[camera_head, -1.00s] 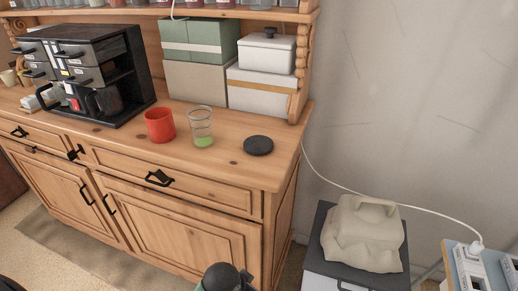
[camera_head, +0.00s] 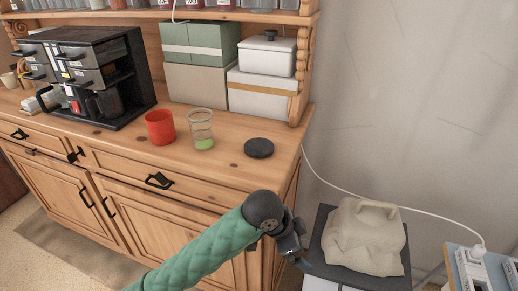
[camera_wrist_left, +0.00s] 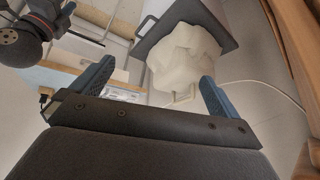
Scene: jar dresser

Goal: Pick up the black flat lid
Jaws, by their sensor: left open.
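The black flat lid (camera_head: 259,148) lies flat on the wooden dresser top, near its right front corner. My left arm comes in from the bottom of the head view, and my left gripper (camera_head: 304,262) hangs low at its end, in front of the dresser's right corner, below and apart from the lid. In the left wrist view the two blue fingers (camera_wrist_left: 152,85) are spread apart with nothing between them. The lid is not in the left wrist view.
A glass jar with green contents (camera_head: 201,131) and a red cup (camera_head: 160,127) stand left of the lid. A black coffee machine (camera_head: 88,75) is further left. Boxes (camera_head: 262,92) stand behind. A beige bag (camera_head: 364,238) sits on a bin at right, close to my gripper.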

